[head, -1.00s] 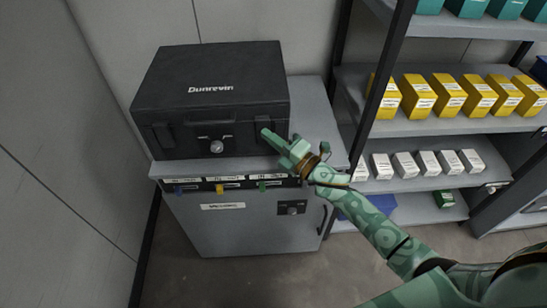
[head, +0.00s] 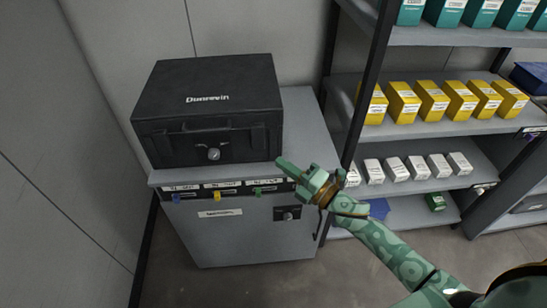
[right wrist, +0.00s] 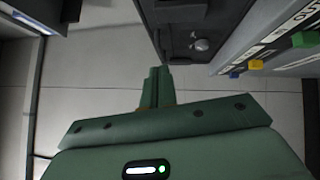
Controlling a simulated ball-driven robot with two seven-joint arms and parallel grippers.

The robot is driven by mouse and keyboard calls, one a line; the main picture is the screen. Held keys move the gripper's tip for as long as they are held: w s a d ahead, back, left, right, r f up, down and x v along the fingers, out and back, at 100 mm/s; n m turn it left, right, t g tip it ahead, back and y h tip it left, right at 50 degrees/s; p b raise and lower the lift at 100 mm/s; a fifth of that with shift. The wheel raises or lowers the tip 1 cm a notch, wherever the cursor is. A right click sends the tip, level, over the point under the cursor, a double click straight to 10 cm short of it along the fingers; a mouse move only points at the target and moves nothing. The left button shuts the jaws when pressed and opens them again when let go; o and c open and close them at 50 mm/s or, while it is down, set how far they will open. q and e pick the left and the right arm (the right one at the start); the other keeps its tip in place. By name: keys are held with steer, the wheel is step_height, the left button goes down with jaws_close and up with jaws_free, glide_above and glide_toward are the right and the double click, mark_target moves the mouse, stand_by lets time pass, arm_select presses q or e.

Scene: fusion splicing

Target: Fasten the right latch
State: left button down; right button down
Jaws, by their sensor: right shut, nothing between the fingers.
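A black lockbox (head: 205,92) with a closed lid stands on the grey cabinet, and its front also shows in the right wrist view (right wrist: 180,38). A round silver lock (head: 214,154) sits at the middle of its front. The right latch (head: 258,138) is a dark piece at the right of the front; I cannot tell whether it is fastened. A matching left latch (head: 162,148) is at the other end. My right gripper (head: 282,165) is shut and empty, just right of the box's lower front corner, apart from the latch. My left gripper is out of view.
The grey cabinet (head: 245,238) has a label strip with blue, yellow and green tabs along its top edge. Shelving (head: 440,122) with yellow, white and teal boxes stands at the right. Bare cabinet top (head: 303,115) lies right of the box.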

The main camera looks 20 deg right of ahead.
steer(key=shift+r+v, duration=0.15)
steer(key=shift+v, duration=0.8)
steer(key=shift+r+v, duration=0.1)
steer(key=shift+v, duration=0.85)
steer(key=s+d+f+m+g+h, duration=0.2)
steer(key=d+f+m+h, duration=0.3)
steer(key=f, duration=0.5)
steer(key=s+d+f+m+g+h, duration=0.1)
steer(key=d+f+m+g+h, duration=0.15)
steer(key=f+m, duration=0.55)
steer(key=s+d+f+m+g+h, duration=0.2)
steer(key=s+f+m+g, duration=0.1)
steer(key=s+f, duration=0.8)
steer(key=s+a+f+m+g, duration=0.1)
steer(key=s+f+m+g, duration=0.15)
steer(key=s+f, duration=0.5)
steer(key=s+a+f+m+g, duration=0.1)
steer(key=s+f+m+g, duration=0.3)
steer(key=s, duration=0.6)
steer(key=s+a+f+g, duration=0.1)
steer(key=s+a+f, duration=0.1)
steer(key=s, duration=0.5)
steer(key=s+a+f+g, duration=0.1)
steer(key=s+a+f, duration=0.1)
steer(key=s, duration=0.5)
steer(key=shift+s+a, duration=0.15)
steer(key=shift+a, duration=0.55)
steer(key=shift+n, duration=0.25)
